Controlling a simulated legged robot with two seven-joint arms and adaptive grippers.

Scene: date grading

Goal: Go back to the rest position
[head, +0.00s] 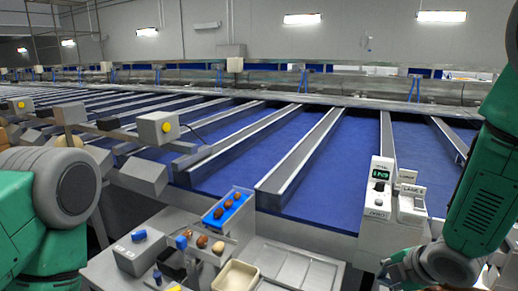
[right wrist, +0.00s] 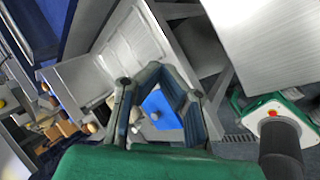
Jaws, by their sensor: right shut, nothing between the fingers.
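My right gripper (right wrist: 166,74) shows in the right wrist view, its dark fingers closed into an arch with nothing held. Part of a blue object (right wrist: 160,108) shows through the gap between the finger links. In the head view my green right arm comes down along the right edge, and its fingers are not clear. My left arm shows at the left edge of the head view; its gripper is not in view.
Blue sorting lanes with metal dividers (head: 305,152) stretch ahead. A blue tray (head: 245,199) with several dates sits on the near bench, beside a beige tray (head: 217,284). A display box (head: 379,187) stands at right. The metal tray (head: 290,251) looks empty.

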